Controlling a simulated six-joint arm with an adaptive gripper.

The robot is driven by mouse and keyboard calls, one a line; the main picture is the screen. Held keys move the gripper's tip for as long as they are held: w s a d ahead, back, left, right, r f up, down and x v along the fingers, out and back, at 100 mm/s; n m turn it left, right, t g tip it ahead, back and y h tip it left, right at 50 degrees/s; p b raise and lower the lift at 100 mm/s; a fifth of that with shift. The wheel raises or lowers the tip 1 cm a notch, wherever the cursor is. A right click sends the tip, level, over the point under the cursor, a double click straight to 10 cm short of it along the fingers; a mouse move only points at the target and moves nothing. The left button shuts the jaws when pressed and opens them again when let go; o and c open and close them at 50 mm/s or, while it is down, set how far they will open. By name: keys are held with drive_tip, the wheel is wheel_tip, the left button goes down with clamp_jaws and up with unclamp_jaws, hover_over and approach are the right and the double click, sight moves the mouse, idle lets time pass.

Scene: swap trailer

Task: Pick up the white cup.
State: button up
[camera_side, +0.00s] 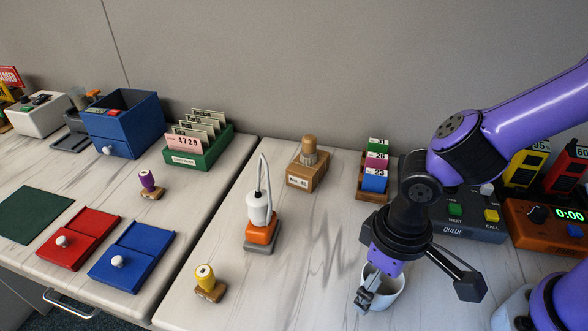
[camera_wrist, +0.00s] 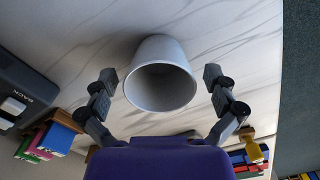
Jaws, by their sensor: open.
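The white cup (camera_side: 392,292) stands on the marbled table at the lower right in the side view, partly hidden by my gripper (camera_side: 371,290). In the wrist view the white cup (camera_wrist: 160,72) is at the upper centre, its open mouth towards the camera, and it looks empty. My gripper (camera_wrist: 160,85) is open in the wrist view, with one finger on each side of the cup. Gaps show between the fingers and the cup there. In the side view one finger lies over the cup's near rim; whether it touches cannot be told.
An orange-based white device (camera_side: 260,225) and a yellow stamp (camera_side: 209,284) stand left of the cup. A wooden rack of coloured cards (camera_side: 373,180) and a grey QUEUE box (camera_side: 462,215) are behind it.

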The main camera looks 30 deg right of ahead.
drive_tip(key=shift+f, duration=0.55)
drive_tip(key=c, duration=1.2)
drive_tip(key=shift+c, duration=0.2)
